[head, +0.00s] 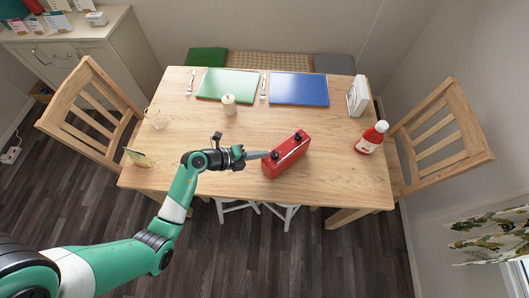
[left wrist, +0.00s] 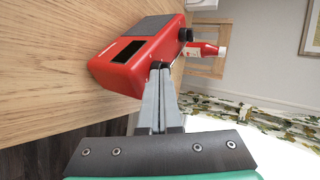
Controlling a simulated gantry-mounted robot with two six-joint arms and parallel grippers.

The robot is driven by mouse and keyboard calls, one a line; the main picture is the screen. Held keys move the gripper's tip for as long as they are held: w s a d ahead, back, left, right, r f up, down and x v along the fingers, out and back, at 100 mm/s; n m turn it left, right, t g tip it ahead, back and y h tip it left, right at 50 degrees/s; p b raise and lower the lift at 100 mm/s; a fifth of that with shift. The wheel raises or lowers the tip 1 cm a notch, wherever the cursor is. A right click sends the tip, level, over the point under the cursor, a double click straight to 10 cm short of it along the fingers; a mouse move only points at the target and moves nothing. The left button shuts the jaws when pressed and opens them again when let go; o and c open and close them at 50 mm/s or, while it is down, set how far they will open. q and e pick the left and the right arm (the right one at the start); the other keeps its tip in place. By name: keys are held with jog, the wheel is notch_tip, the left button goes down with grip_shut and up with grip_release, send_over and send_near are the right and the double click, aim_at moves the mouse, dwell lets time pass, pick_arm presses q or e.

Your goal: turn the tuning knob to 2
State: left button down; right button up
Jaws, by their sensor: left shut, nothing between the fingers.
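The red radio (head: 284,158) stands near the front edge of the wooden table in the head view. In the left wrist view the radio (left wrist: 124,62) shows a dark panel and a black knob (left wrist: 185,34) at its right end. In the head view, dark knobs sit at both ends of its top. My left gripper (head: 268,154) is shut and empty, its tips at the radio's left end. In the left wrist view my fingertips (left wrist: 160,68) overlap the radio's near edge and hide part of it. I cannot tell whether they touch a knob. No number markings are readable. My right gripper is not in view.
A ketchup bottle (head: 371,137) stands right of the radio. Bare tabletop surrounds the radio.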

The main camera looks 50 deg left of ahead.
pick_arm(q)
jog(key=shift+w+d, duration=0.25)
jog(key=shift+w, duration=0.45)
